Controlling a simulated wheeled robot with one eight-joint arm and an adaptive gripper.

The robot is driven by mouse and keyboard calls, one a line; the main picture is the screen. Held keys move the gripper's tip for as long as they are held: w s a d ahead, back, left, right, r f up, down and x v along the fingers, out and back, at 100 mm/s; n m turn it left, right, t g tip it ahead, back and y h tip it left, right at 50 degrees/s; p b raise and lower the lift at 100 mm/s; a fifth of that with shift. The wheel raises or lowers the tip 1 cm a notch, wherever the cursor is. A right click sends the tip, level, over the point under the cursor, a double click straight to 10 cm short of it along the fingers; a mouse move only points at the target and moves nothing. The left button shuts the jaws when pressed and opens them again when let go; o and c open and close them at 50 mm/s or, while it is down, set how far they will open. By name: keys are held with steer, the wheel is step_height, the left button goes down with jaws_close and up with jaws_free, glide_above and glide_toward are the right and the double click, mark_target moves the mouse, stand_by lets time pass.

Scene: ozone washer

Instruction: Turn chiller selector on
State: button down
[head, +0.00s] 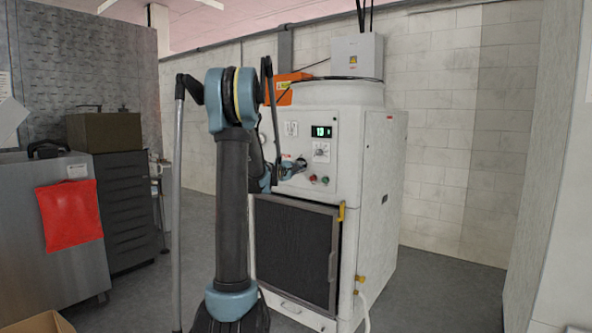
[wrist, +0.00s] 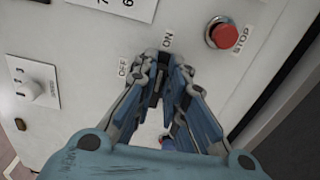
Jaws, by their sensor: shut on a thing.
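The chiller selector is on the front panel of the white chiller (head: 385,165), mostly hidden between my fingers. Its OFF label (wrist: 122,67) and ON label (wrist: 167,39) show just beyond the fingertips in the wrist view. My gripper (wrist: 163,66) is closed on the selector against the panel. In the head view my gripper (head: 298,164) reaches the left part of the panel, with my arm coming in from the left. I cannot tell which label the selector points to.
A red STOP button (wrist: 222,35) sits close to the right of my fingers. A white switch plate (wrist: 34,82) is at the left. A lit display (head: 321,131) and a dial (head: 321,151) are above. A dark grille door (head: 293,248) is below.

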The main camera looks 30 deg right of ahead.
steer(key=shift+s+d+f+m, duration=0.1)
steer(key=shift+s+f+m, duration=0.1)
steer(key=shift+m, duration=0.2)
steer(key=c, duration=1.6)
jaws_free()
steer(key=shift+c, duration=0.2)
steer(key=shift+w, duration=0.1)
steer(key=v, duration=1.2)
steer(key=shift+w, duration=0.1)
